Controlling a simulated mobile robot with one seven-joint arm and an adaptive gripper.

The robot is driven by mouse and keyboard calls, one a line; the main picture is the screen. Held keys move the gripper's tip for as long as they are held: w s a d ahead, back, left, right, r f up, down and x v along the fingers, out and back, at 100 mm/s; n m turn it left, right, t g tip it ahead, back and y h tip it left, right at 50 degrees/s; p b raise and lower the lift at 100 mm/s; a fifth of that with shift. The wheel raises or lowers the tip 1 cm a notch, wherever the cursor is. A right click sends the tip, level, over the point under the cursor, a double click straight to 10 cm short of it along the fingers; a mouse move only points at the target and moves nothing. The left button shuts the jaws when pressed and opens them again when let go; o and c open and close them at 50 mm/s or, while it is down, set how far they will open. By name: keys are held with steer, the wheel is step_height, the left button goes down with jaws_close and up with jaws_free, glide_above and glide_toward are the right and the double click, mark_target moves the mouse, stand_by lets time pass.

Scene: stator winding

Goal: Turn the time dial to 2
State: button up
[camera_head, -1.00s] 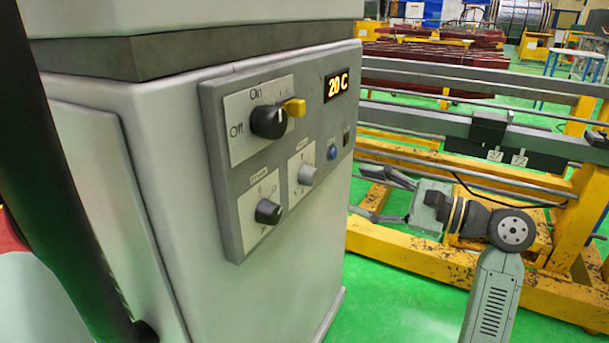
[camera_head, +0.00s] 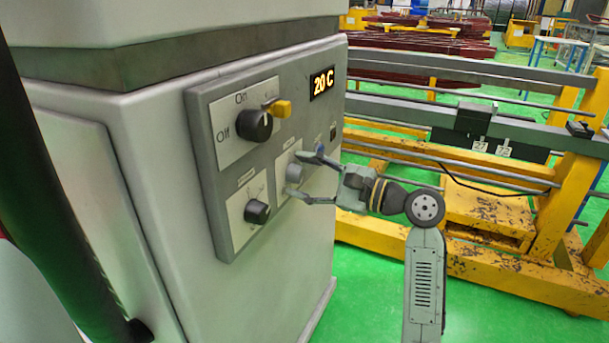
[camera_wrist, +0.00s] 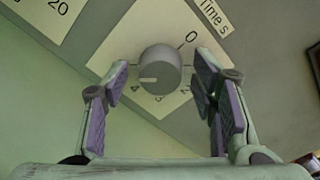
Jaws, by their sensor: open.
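The time dial is a small grey knob (camera_wrist: 160,70) on a white plate marked "Time s" (camera_wrist: 214,16), with 0, 2 and 4 around it in the wrist view. Its white pointer line lies toward the left, near the 4. In the head view the dial (camera_head: 295,172) sits in the lower middle of the control panel. My gripper (camera_wrist: 160,100) is open, with one finger on each side of the knob and gaps to both. In the head view my gripper (camera_head: 301,174) reaches in from the right, fingertips close to the panel.
A black knob (camera_head: 257,211) is just left of the time dial. Above are a large black On/Off switch (camera_head: 254,125) with a yellow lever (camera_head: 278,108) and a "20 C" display (camera_head: 321,82). A yellow frame (camera_head: 480,270) stands behind my arm.

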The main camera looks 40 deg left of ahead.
steer(key=shift+c, duration=0.3)
steer(key=c, duration=1.1)
